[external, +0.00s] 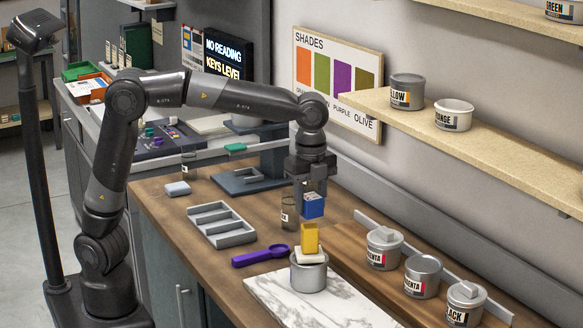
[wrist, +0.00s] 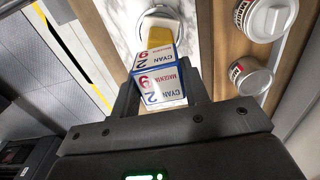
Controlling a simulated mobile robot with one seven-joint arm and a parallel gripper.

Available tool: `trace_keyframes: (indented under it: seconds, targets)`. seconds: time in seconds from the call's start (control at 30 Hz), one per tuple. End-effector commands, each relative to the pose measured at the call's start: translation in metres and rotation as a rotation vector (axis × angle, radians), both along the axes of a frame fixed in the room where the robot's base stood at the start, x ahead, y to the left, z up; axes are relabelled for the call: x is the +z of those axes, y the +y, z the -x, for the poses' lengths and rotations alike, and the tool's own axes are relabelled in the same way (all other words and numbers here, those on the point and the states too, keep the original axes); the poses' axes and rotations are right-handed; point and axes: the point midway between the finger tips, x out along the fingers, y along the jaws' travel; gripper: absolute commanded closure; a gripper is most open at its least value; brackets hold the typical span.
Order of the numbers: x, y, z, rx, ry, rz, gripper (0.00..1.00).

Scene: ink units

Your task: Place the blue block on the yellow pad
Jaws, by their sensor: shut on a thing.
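The blue block (external: 313,206) is between the fingers of my gripper (external: 311,191), held in the air. In the wrist view the block (wrist: 158,80) shows white faces with blue edges and printed "CYAN" and "MAGENTA" labels. Below it a yellow block-like piece (external: 310,238) stands upright on a whitish piece (external: 310,255) on top of a grey can (external: 308,276). The yellow piece also shows past the blue block in the wrist view (wrist: 159,37). A gap shows between the blue block and the yellow piece. No flat yellow pad is plain to see.
The can stands on a white marble slab (external: 270,290). A purple spoon (external: 262,256) and a grey tray (external: 245,239) lie to the left. A glass jar (external: 288,215) stands close behind. Magenta and black ink cans (external: 422,278) line the right.

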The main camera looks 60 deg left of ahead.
Motion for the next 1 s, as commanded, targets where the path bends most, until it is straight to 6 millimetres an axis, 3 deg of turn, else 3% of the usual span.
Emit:
trace_keyframes:
  seconds: [0.17, 0.53, 0.57, 0.6, 0.8, 1.0]
  targets:
    - [-0.025, 0.000, 0.001, 0.001, 0.002, -0.001, 0.81]
    - [-0.029, 0.000, 0.000, 0.001, 0.000, 0.000, 0.81]
    - [-0.029, 0.000, 0.000, 0.001, 0.000, 0.000, 0.56]
    - [-0.029, 0.000, 0.000, 0.001, 0.000, 0.000, 0.53]
    - [-0.029, 0.000, 0.000, 0.001, 0.000, 0.000, 0.37]
    - [-0.029, 0.000, 0.000, 0.001, 0.000, 0.000, 0.37]
